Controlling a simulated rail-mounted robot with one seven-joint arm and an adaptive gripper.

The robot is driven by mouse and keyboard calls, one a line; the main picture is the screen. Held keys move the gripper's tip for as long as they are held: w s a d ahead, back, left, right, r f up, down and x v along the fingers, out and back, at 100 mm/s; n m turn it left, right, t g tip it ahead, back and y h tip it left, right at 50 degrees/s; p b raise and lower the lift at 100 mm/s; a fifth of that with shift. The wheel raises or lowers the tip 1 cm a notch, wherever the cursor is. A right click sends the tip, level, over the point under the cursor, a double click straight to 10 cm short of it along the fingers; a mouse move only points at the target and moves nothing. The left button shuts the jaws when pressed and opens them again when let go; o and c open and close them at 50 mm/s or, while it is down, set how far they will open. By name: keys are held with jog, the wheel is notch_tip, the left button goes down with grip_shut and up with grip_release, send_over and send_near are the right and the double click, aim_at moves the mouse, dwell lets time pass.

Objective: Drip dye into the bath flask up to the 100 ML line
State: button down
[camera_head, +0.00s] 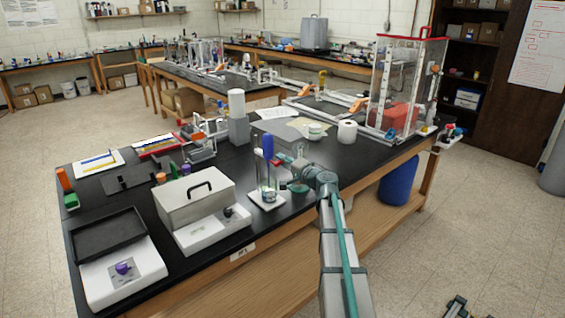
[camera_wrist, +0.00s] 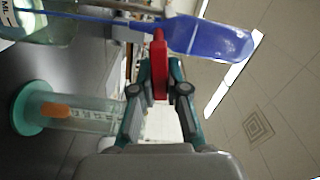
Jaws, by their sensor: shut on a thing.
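A dropper with a blue bulb (camera_head: 267,147) stands upright above the bath flask (camera_head: 269,195) on a white stand. In the wrist view, which is turned sideways, the bulb (camera_wrist: 210,38) is at upper right, and a thin blue stem (camera_wrist: 85,18) runs left to the glass flask (camera_wrist: 45,28). Its label shows "ML"; the 100 line and liquid level cannot be read. My gripper (camera_head: 287,162) is right of the dropper. In the wrist view my gripper (camera_wrist: 159,88) is shut on a red grip piece (camera_wrist: 159,65) beside the bulb's neck.
A graduated cylinder with a teal base (camera_wrist: 27,108) and an orange band stands near the flask; its base (camera_head: 298,188) is right of the stand. A grey lidded bath (camera_head: 195,198) is to the left. A white paper roll (camera_head: 347,131) is behind on the black bench.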

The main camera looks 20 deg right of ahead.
jog(key=c, duration=1.2)
grip_release()
jog(key=shift+o, duration=0.2)
jog(key=shift+s, duration=0.15)
jog(key=v, duration=1.1)
jog(key=shift+s, duration=0.4)
jog(key=shift+d, duration=0.2)
jog(key=s+a+f+n+g, duration=0.2)
jog(key=s+a+f+g, duration=0.25)
jog(key=f, duration=0.85)
jog(key=s+a+f+n+g, duration=0.2)
jog(key=s+a+f+g, duration=0.3)
jog(key=f, duration=0.7)
jog(key=s+a+f+n+g, duration=0.1)
jog(key=s+a+f+g, duration=0.4)
jog(key=f, duration=0.8)
jog(key=s+a+f+n+g+h, duration=0.1)
jog(key=s+f, duration=0.5)
jog(key=s, duration=0.6)
jog(key=s+a+f+n+g+h, duration=0.2)
jog(key=s+a+f+n+g, duration=0.2)
jog(key=s+a+f, duration=0.3)
jog(key=s+a+f+n+g+h, duration=0.1)
jog(key=s+a+f+g, duration=0.3)
jog(key=s, duration=1.4)
notch_tip(320, 180, down, 3)
jog(key=shift+a+r+n+g+h, duration=0.1)
jog(key=shift+a+n+g+h, duration=0.25)
jog(key=shift+a+n, duration=0.35)
